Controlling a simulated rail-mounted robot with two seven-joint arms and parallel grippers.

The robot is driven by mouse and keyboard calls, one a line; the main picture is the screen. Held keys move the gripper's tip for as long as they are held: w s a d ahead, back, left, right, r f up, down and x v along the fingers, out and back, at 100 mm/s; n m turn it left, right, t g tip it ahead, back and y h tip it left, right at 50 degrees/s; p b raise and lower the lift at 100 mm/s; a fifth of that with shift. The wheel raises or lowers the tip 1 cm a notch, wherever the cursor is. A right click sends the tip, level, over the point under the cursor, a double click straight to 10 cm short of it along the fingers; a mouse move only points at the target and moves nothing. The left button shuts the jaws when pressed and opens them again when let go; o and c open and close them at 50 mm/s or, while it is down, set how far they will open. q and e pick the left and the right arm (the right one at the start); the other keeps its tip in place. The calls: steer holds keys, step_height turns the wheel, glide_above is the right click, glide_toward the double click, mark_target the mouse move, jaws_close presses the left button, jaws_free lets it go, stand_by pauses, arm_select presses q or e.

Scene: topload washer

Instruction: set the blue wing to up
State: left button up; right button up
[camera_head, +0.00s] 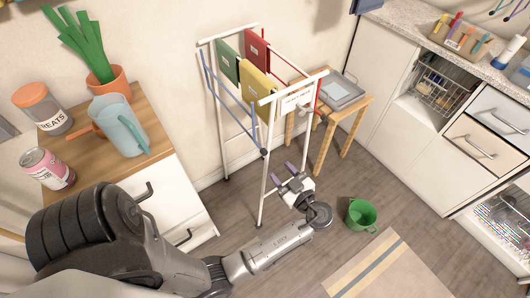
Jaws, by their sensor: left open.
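The drying rack (275,98) is a white frame standing against the wall. Its blue wing (233,115) is a frame of thin blue bars that slants down along the left side, with a dark knob (263,152) at its lower near corner. My left gripper (287,178) is in front of the rack, just right of its near left leg and below and right of that knob. Its two purple-grey fingers are apart with nothing between them. It looks apart from the blue wing. My right gripper is not in view.
Green, red and yellow folders or cloths (257,52) hang on the rack top. A red wing (317,100) is on its right side. A small wooden table (352,110) stands close right. A green bucket (361,214) is on the floor right of my gripper. A wooden-topped cabinet (150,110) is left.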

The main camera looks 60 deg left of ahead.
mark_target(267, 156)
arm_select(q)
steer(key=a, duration=0.6)
steer(key=s+a, duration=0.1)
steer(key=a, duration=0.2)
steer(key=shift+a, duration=0.1)
steer(key=shift+c, duration=0.4)
jaws_close()
